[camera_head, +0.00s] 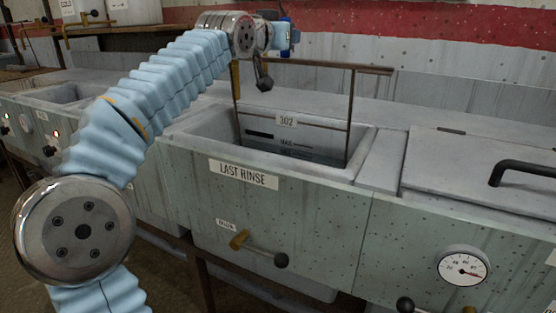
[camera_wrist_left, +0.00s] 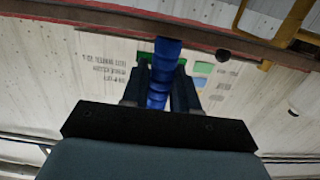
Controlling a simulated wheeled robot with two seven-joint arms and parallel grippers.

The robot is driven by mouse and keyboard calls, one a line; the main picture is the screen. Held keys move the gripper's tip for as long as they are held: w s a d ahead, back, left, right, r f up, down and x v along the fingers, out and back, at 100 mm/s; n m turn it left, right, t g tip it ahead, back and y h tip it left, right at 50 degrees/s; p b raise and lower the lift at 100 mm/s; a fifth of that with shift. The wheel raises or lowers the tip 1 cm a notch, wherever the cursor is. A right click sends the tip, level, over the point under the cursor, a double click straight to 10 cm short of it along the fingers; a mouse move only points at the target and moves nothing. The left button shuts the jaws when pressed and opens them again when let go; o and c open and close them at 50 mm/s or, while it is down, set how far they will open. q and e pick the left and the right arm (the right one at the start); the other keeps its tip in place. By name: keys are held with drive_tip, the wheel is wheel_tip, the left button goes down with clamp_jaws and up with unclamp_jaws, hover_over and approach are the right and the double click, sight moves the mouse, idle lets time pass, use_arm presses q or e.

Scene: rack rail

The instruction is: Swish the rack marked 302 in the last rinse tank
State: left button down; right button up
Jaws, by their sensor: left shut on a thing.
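The rack marked 302 (camera_head: 350,112) is a thin dark frame standing upright in the last rinse tank (camera_head: 362,155). Its top bar and 302 tag are above the rim, and its lower part is down inside the tank, where the front wall hides its bottom. My left gripper (camera_head: 287,38) is above the tank at the rack's top. In the left wrist view its fingers (camera_wrist_left: 160,88) are shut on a ribbed blue grip (camera_wrist_left: 166,55). The join between grip and rack is not clearly seen. My right gripper is not in view.
A closed lid (camera_head: 470,160) with a black handle covers the tank to the right. Another open tank (camera_head: 62,93) lies at the left, partly behind my arm. A drain lever (camera_head: 262,250) and a dial gauge (camera_head: 463,266) stick out from the front panel. A wall rises behind.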

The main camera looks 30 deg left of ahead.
use_arm(q)
drive_tip(key=shift+r, duration=0.1)
drive_tip(key=r+p, duration=0.5)
drive_tip(key=s+r+p, duration=0.1)
drive_tip(key=r+p, duration=0.4)
drive_tip(key=r, duration=0.1)
drive_tip(key=s+r+p, duration=0.1)
drive_tip(key=r+p, duration=0.4)
drive_tip(key=r, duration=0.1)
drive_tip(key=shift+d+r, duration=0.1)
drive_tip(key=shift+r, duration=0.1)
drive_tip(key=shift+f, duration=0.15)
drive_tip(key=shift+w, duration=0.1)
